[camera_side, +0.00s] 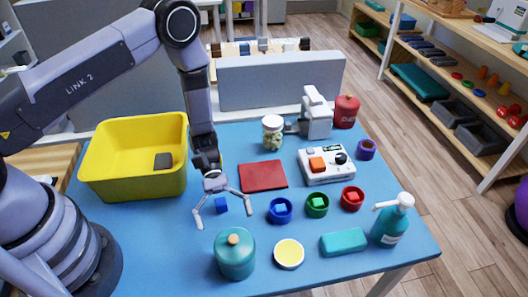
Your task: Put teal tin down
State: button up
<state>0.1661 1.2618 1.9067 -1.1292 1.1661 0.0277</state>
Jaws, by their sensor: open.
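The teal tin (235,255) stands upright on the blue table near its front edge, with a tan knob on top. My gripper (224,219) is open, its two fingers spread wide, above the table behind the tin. It is apart from the tin, and nothing is held between the fingers. A small blue cube (221,205) shows between the fingers, seemingly on the table; its exact height under the gripper is hard to tell.
A yellow bin (130,190) with a dark block stands at left. A red square (263,176), blue (280,217), green and red bowls, a yellow-topped round dish (289,253), a teal block (344,242) and a pump bottle (391,225) lie rightward. A jar and control box stand behind.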

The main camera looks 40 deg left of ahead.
jog(key=v, duration=0.5)
jog(key=s+a+r+m+t+y, duration=0.1)
jog(key=a+r+m+t+y, duration=0.2)
jog(key=r, duration=0.8)
jog(key=a+r+m+t+y, duration=0.1)
jog(key=a+r+m+y, duration=0.3)
jog(key=r, duration=0.8)
jog(key=s+a+r+m+t+y, duration=0.4)
jog(key=s+a+r+t, duration=0.5)
jog(key=s+r, duration=0.3)
jog(key=shift+s+a, duration=0.45)
jog(key=shift+a, duration=0.05)
